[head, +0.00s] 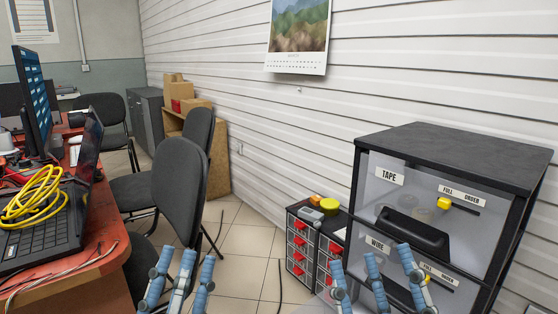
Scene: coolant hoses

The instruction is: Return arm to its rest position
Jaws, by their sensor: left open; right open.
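My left gripper (178,280) shows at the bottom edge of the head view, its blue fingers spread apart with nothing between them. It is in front of the chairs and the tiled floor. My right gripper (378,280) shows at the bottom, right of centre, its blue fingers spread and empty. It appears in front of the lower part of the cabinet (455,150) with the tape and wire drawers. Both arms are mostly cut off by the bottom edge. No coolant hose can be made out.
A red desk (95,282) at left carries a laptop (40,222) with a coiled yellow cable (35,195). Dark chairs (180,190) stand beside it. A small red-handled drawer unit (300,245) stands beside the cabinet. Some tiled floor (245,235) is clear in the middle.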

